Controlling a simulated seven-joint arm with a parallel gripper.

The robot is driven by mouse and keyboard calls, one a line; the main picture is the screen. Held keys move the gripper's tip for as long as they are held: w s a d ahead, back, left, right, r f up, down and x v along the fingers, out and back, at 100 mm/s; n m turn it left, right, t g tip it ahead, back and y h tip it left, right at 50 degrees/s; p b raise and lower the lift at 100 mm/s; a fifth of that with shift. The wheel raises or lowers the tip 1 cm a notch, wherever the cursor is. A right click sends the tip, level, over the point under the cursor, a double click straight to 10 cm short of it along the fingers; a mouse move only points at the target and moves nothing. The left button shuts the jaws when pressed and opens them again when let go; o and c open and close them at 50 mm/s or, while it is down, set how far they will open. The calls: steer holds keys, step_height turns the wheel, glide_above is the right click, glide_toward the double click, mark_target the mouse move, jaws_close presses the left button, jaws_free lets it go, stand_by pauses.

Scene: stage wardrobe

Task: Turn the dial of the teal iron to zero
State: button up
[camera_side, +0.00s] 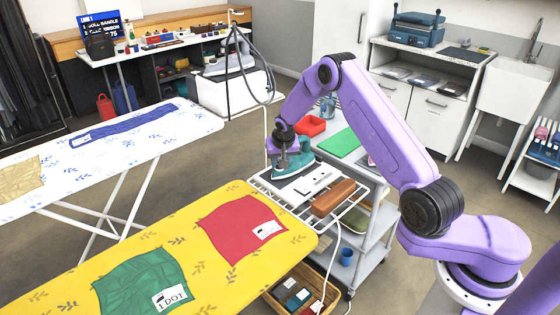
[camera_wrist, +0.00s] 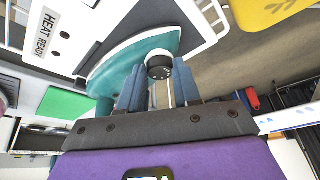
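In the wrist view the iron's teal body (camera_wrist: 115,62) fills the upper middle. Its round dial (camera_wrist: 158,66), black with a pale rim, faces my camera. My gripper (camera_side: 283,158) is over the iron in the side view. In the wrist view my gripper's two blue-grey fingers (camera_wrist: 158,76) are apart, one on each side of the dial. A gap seems to show beside the dial; I cannot tell whether either finger touches it. The dial's markings are too small to read.
A white "HEAT READY" panel (camera_wrist: 50,35) and a brown wooden-topped block (camera_side: 333,197) sit beside the iron. The yellow ironing board (camera_side: 140,240) is close on the left. A hose (camera_side: 262,85) hangs nearby.

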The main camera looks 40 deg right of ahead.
steer(key=o, duration=0.4)
steer(key=shift+r, duration=0.1)
steer(key=v, duration=1.7)
steer(key=shift+s+r, duration=0.1)
steer(key=shift+a, duration=0.1)
